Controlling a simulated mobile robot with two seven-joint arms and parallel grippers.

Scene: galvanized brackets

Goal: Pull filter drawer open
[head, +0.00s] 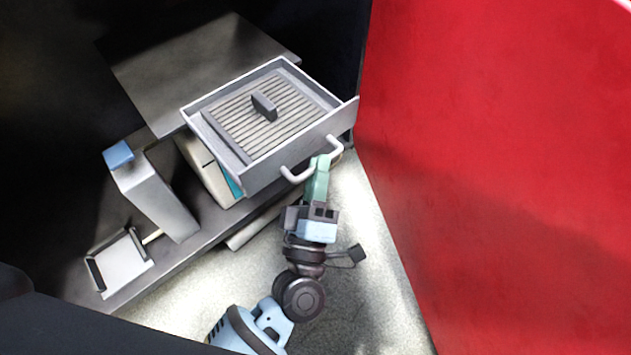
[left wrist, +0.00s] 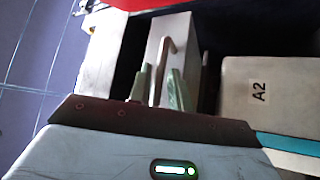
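The filter drawer (head: 328,120) stands pulled out from the grey cabinet in the head view. Inside it lies a ribbed filter (head: 285,125) with a dark grip block on top. A pale curved bar handle (head: 297,176) is on the drawer's front. My left gripper (head: 319,165) is at the handle, with its green fingers pointing to the drawer. In the left wrist view the handle (left wrist: 161,70) passes between the two fingers (left wrist: 160,82), which stand apart with a gap beside the bar. Contact is unclear. My right gripper is not in view.
A large red panel (head: 500,150) stands close on the right. A grey upright unit with a blue cap (head: 118,154) and a small tray (head: 121,262) are at the left. A box labelled A2 (left wrist: 280,90) shows in the left wrist view. Pale floor (head: 365,290) is free around my arm.

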